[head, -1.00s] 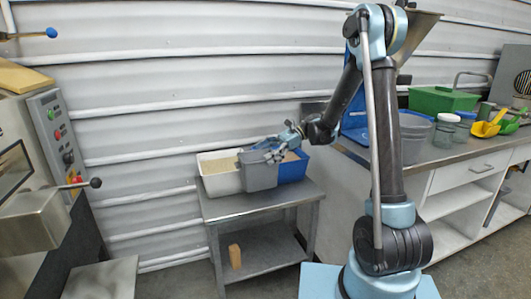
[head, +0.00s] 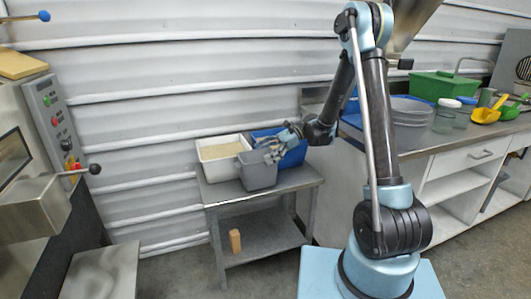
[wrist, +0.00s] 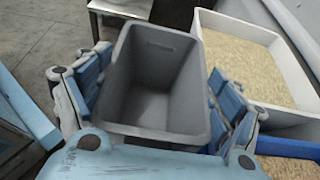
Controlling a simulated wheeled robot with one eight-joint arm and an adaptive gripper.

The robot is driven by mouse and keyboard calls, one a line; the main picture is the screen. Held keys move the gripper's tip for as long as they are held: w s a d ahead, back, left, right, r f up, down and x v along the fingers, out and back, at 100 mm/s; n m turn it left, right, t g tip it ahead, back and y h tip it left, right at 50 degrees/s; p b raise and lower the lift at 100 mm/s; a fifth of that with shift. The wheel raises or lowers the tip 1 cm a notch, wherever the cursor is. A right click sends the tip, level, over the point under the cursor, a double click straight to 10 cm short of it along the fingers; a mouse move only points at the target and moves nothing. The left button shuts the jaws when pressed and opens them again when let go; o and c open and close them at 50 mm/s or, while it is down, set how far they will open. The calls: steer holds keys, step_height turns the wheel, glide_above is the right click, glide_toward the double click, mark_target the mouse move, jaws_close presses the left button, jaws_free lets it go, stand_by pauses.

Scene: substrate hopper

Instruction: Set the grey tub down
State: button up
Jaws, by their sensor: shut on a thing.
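The grey tub (head: 258,174) is between the fingers of my gripper (head: 274,151), near the front of a low metal table. In the wrist view the tub (wrist: 150,112) is upright and looks empty. My gripper (wrist: 160,95) is shut on it, with blue finger pads along its left and right sides. The tub's underside is hidden, so I cannot tell whether it touches the table top.
A white bin (head: 215,157) of tan grain stands behind the tub, left of a blue bin (head: 297,157). The low table's (head: 225,195) front left top is bare. A tan block (head: 235,241) stands on its lower shelf. A cluttered counter (head: 430,149) is at right.

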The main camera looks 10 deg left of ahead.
steer(key=shift+f, duration=0.5)
stand_by(0.5)
steer(key=o, duration=1.8)
steer(key=shift+w+d, duration=0.1)
